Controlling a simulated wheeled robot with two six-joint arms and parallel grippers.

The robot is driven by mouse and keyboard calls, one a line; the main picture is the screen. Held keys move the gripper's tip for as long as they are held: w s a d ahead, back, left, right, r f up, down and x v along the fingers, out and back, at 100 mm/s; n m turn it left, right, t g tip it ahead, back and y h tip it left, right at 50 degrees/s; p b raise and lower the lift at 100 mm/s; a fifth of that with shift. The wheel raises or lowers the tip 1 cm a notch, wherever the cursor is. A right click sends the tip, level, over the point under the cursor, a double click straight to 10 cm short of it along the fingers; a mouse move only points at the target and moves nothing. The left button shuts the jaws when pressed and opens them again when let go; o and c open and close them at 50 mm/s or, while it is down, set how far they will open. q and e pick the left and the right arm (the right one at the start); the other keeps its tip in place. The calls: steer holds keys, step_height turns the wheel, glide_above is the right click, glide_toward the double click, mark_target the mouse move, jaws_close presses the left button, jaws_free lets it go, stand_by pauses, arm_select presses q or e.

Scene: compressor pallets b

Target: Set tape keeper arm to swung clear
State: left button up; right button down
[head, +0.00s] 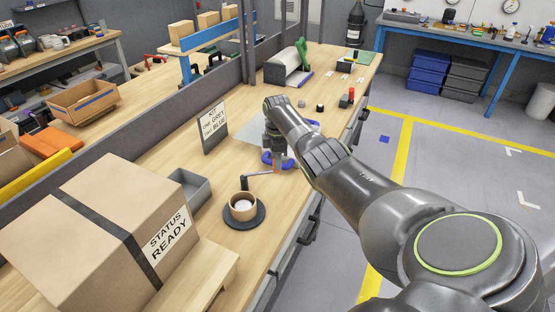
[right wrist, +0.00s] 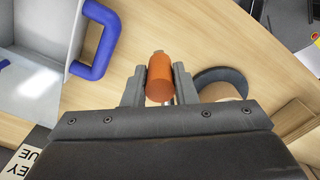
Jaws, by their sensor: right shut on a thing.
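The tape roll (head: 242,206) sits on a round dark base (head: 257,221) on the bench. The tape keeper arm (head: 260,174) reaches from the roll's far side toward my right gripper (head: 277,163). In the right wrist view its orange knob (right wrist: 160,78) stands between the fingers of my right gripper (right wrist: 160,88), which is shut on it. The roll (right wrist: 220,92) and its base (right wrist: 222,75) show to the right of the fingers, partly hidden by the gripper body. My left gripper is not in view.
A pale tray with a blue handle (right wrist: 97,48) lies close beside the right gripper. A sign (head: 213,127), a grey bin (head: 188,186) and a large cardboard box (head: 100,225) stand left of the tape roll. A red-topped block (head: 351,94) stands farther along the bench.

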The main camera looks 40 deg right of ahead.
steer(key=shift+w, duration=0.1)
steer(key=c, duration=1.2)
jaws_free()
steer(key=shift+o, duration=0.2)
steer(key=shift+r, duration=0.1)
steer(key=shift+r, duration=0.35)
step_height(320, 180, up, 17)
steer(key=b, duration=0.2)
steer(key=shift+f, duration=0.2)
steer(key=shift+f, duration=0.1)
